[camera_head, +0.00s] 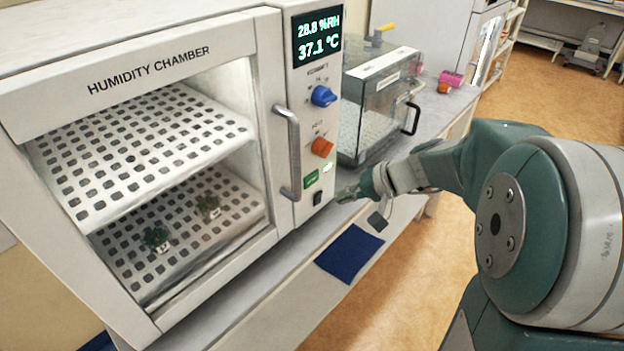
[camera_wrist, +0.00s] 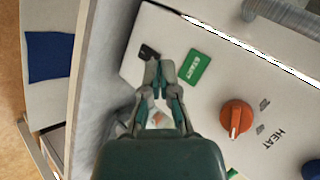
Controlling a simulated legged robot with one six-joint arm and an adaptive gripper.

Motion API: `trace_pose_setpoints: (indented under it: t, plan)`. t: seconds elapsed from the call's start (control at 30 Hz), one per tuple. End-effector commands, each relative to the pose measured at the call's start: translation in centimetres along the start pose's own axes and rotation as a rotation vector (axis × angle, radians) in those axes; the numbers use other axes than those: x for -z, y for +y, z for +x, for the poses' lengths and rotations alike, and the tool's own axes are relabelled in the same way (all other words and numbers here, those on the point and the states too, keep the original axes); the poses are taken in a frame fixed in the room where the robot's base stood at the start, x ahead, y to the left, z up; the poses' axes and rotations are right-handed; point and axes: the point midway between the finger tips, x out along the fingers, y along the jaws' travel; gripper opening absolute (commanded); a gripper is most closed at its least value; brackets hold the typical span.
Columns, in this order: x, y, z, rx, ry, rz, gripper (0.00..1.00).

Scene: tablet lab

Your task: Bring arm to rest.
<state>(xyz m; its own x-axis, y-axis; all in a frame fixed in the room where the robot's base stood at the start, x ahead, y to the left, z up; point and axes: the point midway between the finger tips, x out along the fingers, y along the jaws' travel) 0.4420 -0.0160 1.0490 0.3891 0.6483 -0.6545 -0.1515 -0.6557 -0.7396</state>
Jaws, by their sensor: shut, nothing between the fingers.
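My gripper (camera_head: 352,192) is in front of the lower right of the humidity chamber's control panel (camera_head: 312,110), beside its lower buttons. In the wrist view my gripper (camera_wrist: 158,68) is shut and empty, with its fingertips together near a black switch (camera_wrist: 149,52) and a green START button (camera_wrist: 194,67). I cannot tell whether the tips touch the panel. My arm (camera_head: 490,160) reaches in from the right of the head view.
The humidity chamber (camera_head: 150,60) has a closed door with a metal handle (camera_head: 288,150). An orange knob (camera_wrist: 236,118) sits near the gripper. A clear-sided box (camera_head: 375,110) stands behind. Open floor (camera_head: 400,290) lies right of the bench.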

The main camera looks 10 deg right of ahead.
Motion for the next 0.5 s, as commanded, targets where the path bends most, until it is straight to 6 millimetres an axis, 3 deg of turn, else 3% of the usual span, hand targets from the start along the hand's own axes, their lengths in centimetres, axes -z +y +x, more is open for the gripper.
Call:
trace_pose_setpoints:
  t: [0.37, 0.5]
  plan:
    - [0.0, 0.0, 0.0, -0.001, 0.0, -0.001, 0.0]
    - [-1.6, -1.0, -0.4, -0.044, -0.021, -0.036, 0.0]
